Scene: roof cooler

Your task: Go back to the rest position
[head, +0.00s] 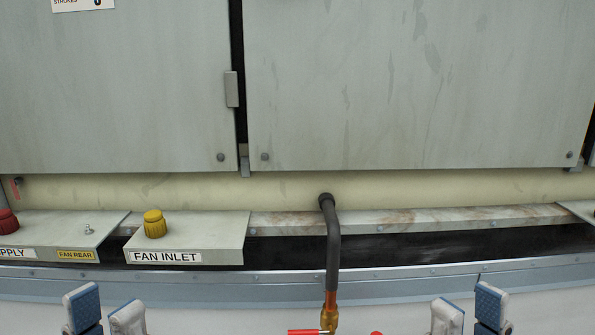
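My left gripper (105,309) shows at the bottom left edge of the head view, with two grey and blue fingers apart and nothing seen between them. My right gripper (469,308) shows at the bottom right edge, its two fingers also apart and nothing seen between them. Both are below the front rail of the cooler, and the rest of both arms is out of the picture.
A grey cooler cabinet (420,80) fills the back. A yellow knob (154,223) stands on the FAN INLET shelf (215,232); a red knob (8,222) is at far left. A black pipe (333,245) with a brass end (329,315) hangs between my grippers. A red handle (308,332) is below.

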